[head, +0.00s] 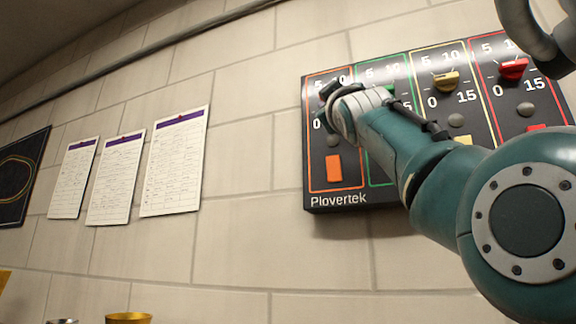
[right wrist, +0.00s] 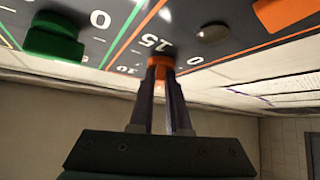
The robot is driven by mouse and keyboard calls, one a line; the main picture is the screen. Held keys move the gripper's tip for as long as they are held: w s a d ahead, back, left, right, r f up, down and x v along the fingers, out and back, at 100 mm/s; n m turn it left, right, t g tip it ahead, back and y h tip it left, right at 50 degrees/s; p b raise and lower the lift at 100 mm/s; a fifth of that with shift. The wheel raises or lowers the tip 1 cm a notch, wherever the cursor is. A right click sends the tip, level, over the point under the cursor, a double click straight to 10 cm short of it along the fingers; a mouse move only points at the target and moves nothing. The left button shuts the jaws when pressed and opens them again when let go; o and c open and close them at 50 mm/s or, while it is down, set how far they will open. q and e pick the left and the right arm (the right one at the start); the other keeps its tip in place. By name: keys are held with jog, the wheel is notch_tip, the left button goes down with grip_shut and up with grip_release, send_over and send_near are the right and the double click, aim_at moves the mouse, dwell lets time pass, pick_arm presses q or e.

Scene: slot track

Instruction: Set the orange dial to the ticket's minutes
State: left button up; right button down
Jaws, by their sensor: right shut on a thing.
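The orange dial (right wrist: 161,61) sits in the orange-outlined column of the dark wall panel (head: 319,196). In the right wrist view the narrow fingers of my right gripper (right wrist: 161,76) are closed on it from both sides. The printed 15 is close beside it, and I cannot tell where its pointer stands. In the head view my right arm's wrist covers the dial. Three paper sheets with purple headings (head: 72,180) (head: 115,180) (head: 174,165) hang on the wall to the left. Their writing is too small to read. My left gripper is not in view.
Other columns hold a green dial (right wrist: 53,38), a yellow dial (head: 446,82) and a red dial (head: 513,69). An orange button (head: 334,168) is below the orange dial. A gold-coloured cup (head: 128,318) shows at the bottom edge. The wall between sheets and panel is bare.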

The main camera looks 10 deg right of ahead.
jog(key=shift+a, duration=0.1)
dwell(0.4)
jog(key=c, duration=0.9)
grip_release()
jog(key=b+v, duration=0.9)
jog(key=v, duration=0.1)
jog(key=shift+w+b, duration=0.1)
jog(key=shift+b, duration=0.3)
